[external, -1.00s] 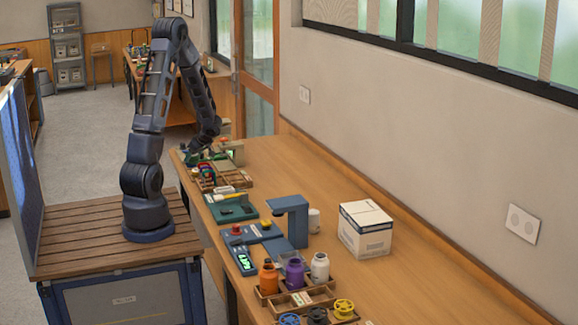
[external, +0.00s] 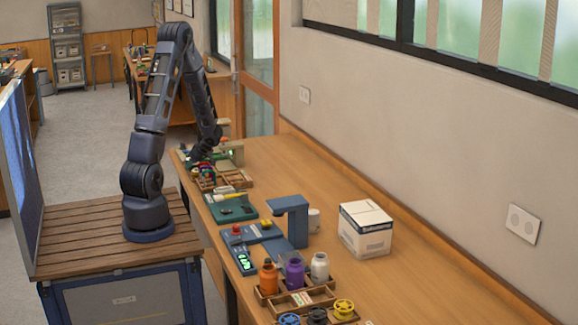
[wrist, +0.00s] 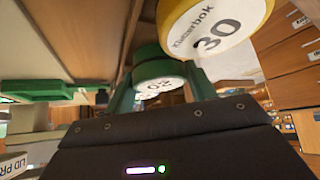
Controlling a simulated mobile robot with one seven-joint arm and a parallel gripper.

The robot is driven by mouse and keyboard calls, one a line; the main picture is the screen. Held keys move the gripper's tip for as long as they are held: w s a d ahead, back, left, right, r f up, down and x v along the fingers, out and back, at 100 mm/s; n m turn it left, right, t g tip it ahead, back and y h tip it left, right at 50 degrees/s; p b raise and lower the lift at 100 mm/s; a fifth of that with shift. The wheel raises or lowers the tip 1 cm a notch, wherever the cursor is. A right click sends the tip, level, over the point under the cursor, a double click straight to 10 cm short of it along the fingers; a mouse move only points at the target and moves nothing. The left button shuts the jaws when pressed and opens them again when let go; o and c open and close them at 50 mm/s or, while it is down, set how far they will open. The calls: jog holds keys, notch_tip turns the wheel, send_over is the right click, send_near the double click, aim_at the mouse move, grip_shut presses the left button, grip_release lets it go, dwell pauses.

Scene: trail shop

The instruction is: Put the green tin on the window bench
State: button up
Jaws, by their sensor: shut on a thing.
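The green tin (wrist: 150,62) shows in the wrist view between the two fingers of my gripper (wrist: 160,92), with a white, numbered label on the end facing the camera. My gripper is shut on it. A yellow tin (wrist: 225,12) with a white label reading 30 is close to the camera, above and right of the green tin. In the external view my gripper (external: 196,160) is low over the far end of the long wooden bench (external: 290,165) under the window. The tin cannot be made out there.
Small trays and goods crowd the bench's left edge near my gripper. Nearer stand a blue stand (external: 291,220), a white box (external: 365,229) and several bottles beside an orange bottle (external: 268,277). The bench strip along the wall is clear.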

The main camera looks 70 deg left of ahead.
jog(key=shift+f, duration=0.45)
